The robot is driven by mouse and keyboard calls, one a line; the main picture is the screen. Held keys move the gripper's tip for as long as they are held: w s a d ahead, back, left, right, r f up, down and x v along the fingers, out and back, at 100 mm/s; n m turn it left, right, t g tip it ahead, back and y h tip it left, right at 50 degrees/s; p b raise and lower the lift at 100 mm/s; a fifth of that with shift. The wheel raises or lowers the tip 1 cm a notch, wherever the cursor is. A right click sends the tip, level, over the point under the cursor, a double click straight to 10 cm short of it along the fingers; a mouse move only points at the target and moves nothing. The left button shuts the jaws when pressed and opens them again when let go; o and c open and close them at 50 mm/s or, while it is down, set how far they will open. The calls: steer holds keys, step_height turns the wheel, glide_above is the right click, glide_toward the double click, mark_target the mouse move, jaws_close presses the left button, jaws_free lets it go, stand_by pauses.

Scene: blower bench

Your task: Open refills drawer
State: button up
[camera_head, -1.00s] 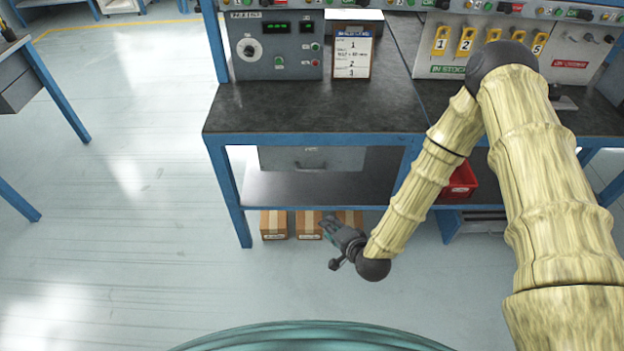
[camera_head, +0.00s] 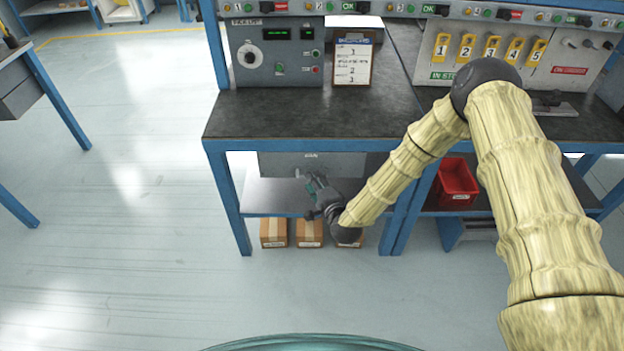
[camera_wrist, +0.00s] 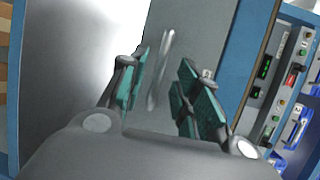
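The refills drawer (camera_head: 345,162) is a grey front under the bench top, and it looks shut. Its label is too small to read surely. Its bar handle (camera_wrist: 160,70) shows in the wrist view, just beyond and between the fingers. My gripper (camera_head: 309,178) is in front of the drawer at handle height in the head view and covers part of it. In the wrist view my gripper (camera_wrist: 158,92) is open, with green-padded fingers spread to either side of the handle's line. Nothing is between the pads near the palm. I cannot tell whether a finger touches the handle.
The bench top (camera_head: 300,115) with its blue frame is above my gripper. A lower shelf (camera_head: 265,195) is below it, with cardboard boxes (camera_head: 273,232) on the floor. A red bin (camera_head: 457,180) stands to the right. The floor left of the bench is clear.

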steer(key=shift+x, duration=1.1)
steer(key=shift+c, duration=0.2)
jaws_close()
